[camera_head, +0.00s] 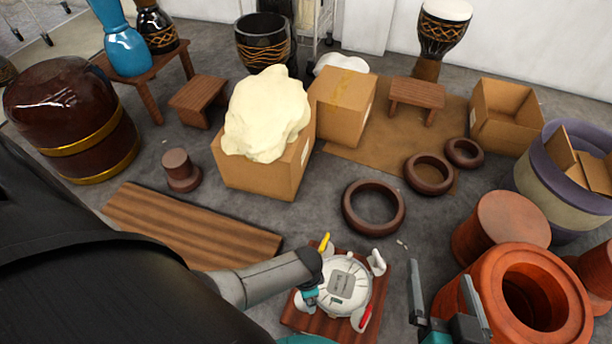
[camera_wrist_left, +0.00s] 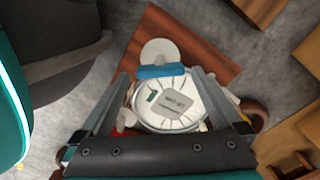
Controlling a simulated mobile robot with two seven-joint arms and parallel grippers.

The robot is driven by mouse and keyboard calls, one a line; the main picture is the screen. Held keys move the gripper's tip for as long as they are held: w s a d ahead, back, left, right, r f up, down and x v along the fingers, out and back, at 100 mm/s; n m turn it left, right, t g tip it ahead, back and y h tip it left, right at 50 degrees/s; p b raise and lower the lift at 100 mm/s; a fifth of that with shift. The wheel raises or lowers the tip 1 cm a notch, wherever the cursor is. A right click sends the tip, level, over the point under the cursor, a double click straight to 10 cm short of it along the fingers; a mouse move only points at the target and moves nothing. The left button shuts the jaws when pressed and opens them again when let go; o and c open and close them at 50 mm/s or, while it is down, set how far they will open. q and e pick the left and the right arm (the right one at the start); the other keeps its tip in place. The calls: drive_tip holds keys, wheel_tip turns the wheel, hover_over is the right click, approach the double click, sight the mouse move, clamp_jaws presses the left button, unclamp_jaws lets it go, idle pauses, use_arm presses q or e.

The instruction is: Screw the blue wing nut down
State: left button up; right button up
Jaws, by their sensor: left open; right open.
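In the head view, the round piece (camera_head: 347,285) sits on a dark wooden board (camera_head: 300,318). A yellow piece (camera_head: 324,242) and a red piece (camera_head: 365,317) stand on its rim. My left gripper (camera_wrist_left: 162,76) is open, with its fingers either side of the blue wing nut; I cannot tell whether they touch it. My right gripper (camera_head: 441,274) is open and empty, right of the board.
An orange-brown hollow drum shell (camera_head: 520,300) stands close to my right gripper. A dark ring (camera_head: 373,207) lies on the floor behind the board. A plank (camera_head: 190,225) lies to the left, and a box with a cream lump (camera_head: 265,115) stands behind.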

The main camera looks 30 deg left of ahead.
use_arm(q)
drive_tip(key=shift+f+b, duration=0.45)
drive_tip(key=shift+f, duration=0.2)
use_arm(e)
drive_tip(key=shift+s+a+r+t+y, duration=0.2)
drive_tip(key=shift+a+r+t+y, duration=0.45)
drive_tip(key=shift+t, duration=0.35)
use_arm(q)
drive_tip(key=shift+c, duration=0.2)
drive_tip(key=c, duration=1.1)
use_arm(e)
drive_tip(key=shift+h, duration=0.25)
